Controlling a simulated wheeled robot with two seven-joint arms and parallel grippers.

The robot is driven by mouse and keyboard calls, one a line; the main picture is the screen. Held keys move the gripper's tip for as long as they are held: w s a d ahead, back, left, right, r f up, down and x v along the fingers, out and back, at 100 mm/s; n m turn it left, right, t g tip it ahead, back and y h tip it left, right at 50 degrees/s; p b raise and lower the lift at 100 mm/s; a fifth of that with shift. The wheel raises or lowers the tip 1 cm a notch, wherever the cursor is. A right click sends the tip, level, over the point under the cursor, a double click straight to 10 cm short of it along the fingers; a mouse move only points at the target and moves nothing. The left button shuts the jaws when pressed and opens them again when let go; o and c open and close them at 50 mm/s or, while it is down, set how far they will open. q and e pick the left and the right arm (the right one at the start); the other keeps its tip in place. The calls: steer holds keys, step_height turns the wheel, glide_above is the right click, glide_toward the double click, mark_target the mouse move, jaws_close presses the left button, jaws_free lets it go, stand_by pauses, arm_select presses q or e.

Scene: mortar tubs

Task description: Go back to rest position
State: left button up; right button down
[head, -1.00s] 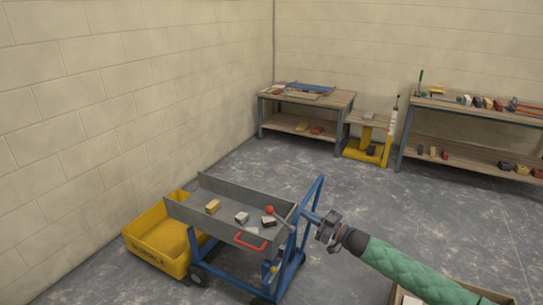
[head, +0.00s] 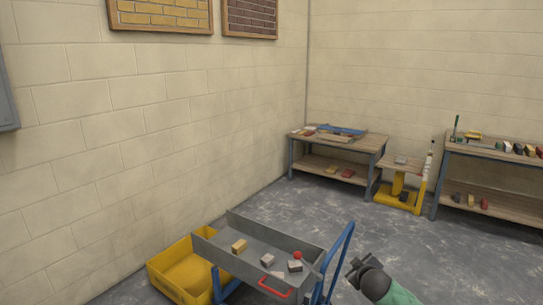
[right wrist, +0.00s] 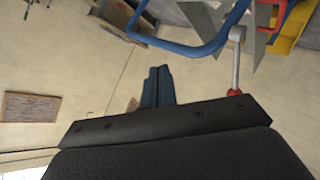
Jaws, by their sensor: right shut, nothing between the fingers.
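My right gripper (head: 355,270) is at the lower middle right of the head view, just right of the cart's blue handle (head: 340,262). In the right wrist view its fingers (right wrist: 158,86) are together with nothing between them. The handle also shows at the top of the right wrist view (right wrist: 190,50). The grey cart tray (head: 225,262) stands to the left and holds a tan block (head: 239,246) and two pale blocks (head: 267,260). My left gripper is in neither view.
A yellow tub (head: 160,285) sits on the floor left of the cart. Workbenches (head: 340,140) with tools and blocks stand along the back wall. A yellow stand (head: 395,200) is between them. Floor between the cart and the benches is clear.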

steer(key=s+a+f+m+g, duration=0.2)
steer(key=s+a+f+g, duration=0.2)
steer(key=s+f, duration=0.5)
steer(key=s+a+f+m+g+y, duration=0.1)
steer(key=s+f, duration=0.8)
steer(key=s, duration=1.6)
steer(key=s+a+f+m+g, duration=0.3)
steer(key=s+a+f+g, duration=0.3)
steer(key=s, duration=1.1)
step_height(320, 180, down, 4)
steer(key=shift+s+a+r+g, duration=0.2)
steer(key=shift+a+g, duration=0.1)
steer(key=shift+a, duration=0.75)
